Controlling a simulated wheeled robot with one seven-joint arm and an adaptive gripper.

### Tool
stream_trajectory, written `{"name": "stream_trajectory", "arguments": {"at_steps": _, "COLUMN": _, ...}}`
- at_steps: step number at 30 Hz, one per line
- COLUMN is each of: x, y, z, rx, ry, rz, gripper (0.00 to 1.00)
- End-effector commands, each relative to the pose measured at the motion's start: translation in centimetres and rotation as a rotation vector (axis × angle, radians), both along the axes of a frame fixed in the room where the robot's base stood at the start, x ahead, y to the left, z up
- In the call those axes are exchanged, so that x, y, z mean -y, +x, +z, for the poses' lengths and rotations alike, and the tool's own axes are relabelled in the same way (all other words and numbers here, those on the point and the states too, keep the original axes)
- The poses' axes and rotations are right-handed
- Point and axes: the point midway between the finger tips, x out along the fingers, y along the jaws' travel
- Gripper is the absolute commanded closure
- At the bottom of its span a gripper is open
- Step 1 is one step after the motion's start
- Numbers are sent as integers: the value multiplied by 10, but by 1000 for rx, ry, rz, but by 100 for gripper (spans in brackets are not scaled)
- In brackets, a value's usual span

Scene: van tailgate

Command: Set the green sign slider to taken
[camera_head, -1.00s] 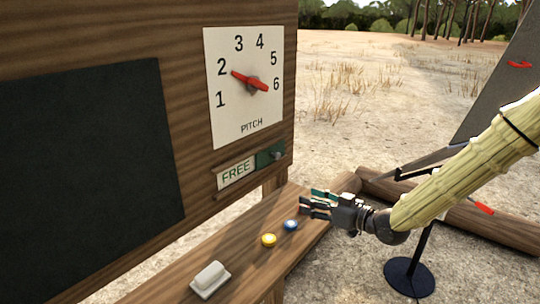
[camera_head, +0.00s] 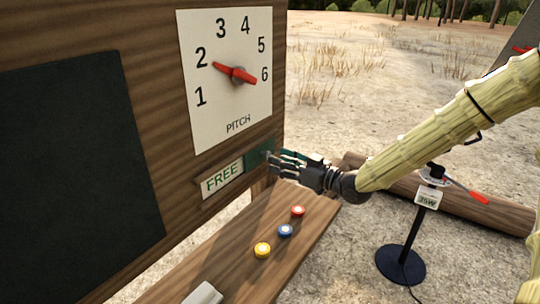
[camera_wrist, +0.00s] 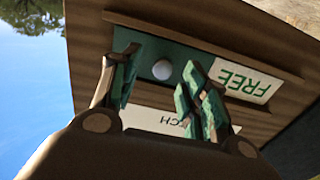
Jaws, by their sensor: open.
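The green sign slider (camera_head: 257,155) sits at the right end of its rail on the wooden board, below the pitch dial. The white FREE label (camera_head: 222,178) shows to its left. In the wrist view the green slider (camera_wrist: 142,58) has a round pale knob (camera_wrist: 162,70), and the FREE label (camera_wrist: 242,80) appears upside down. My gripper (camera_head: 272,162) is open at the slider. In the wrist view its fingers (camera_wrist: 155,88) stand on either side of the knob; whether they touch it I cannot tell. The knob is mostly hidden by the fingers in the head view.
The pitch dial (camera_head: 228,80) with its red pointer is above the slider. A wooden shelf (camera_head: 225,255) below bears red (camera_head: 298,211), blue (camera_head: 286,230) and yellow (camera_head: 262,250) discs and a white eraser-like block (camera_head: 203,295). A black stand (camera_head: 402,262) is at right.

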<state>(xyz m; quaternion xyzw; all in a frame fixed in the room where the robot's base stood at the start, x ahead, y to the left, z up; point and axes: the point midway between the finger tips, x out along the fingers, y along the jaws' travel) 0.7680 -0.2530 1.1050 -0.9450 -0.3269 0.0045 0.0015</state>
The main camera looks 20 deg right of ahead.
Motion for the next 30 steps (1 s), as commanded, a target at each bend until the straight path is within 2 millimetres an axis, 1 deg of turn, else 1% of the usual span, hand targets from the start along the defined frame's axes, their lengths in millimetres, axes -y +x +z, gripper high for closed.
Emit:
{"name": "stream_trajectory", "arguments": {"at_steps": 6, "x": -14, "y": 19, "z": 3, "rx": 1, "ry": 0, "rz": -3, "gripper": 55}}
{"name": "stream_trajectory", "arguments": {"at_steps": 12, "x": -24, "y": 32, "z": 1, "rx": 0, "ry": 0, "rz": -2, "gripper": 55}}
{"name": "stream_trajectory", "arguments": {"at_steps": 23, "x": -25, "y": 35, "z": 1, "rx": 0, "ry": 1, "rz": -3, "gripper": 55}}
{"name": "stream_trajectory", "arguments": {"at_steps": 24, "x": -25, "y": 35, "z": 1, "rx": 0, "ry": 1, "rz": -3, "gripper": 57}}
{"name": "stream_trajectory", "arguments": {"at_steps": 26, "x": -25, "y": 35, "z": 1, "rx": 0, "ry": 1, "rz": -3, "gripper": 68}}
{"name": "stream_trajectory", "arguments": {"at_steps": 30, "x": -25, "y": 35, "z": 1, "rx": 1, "ry": 1, "rz": -4, "gripper": 93}}
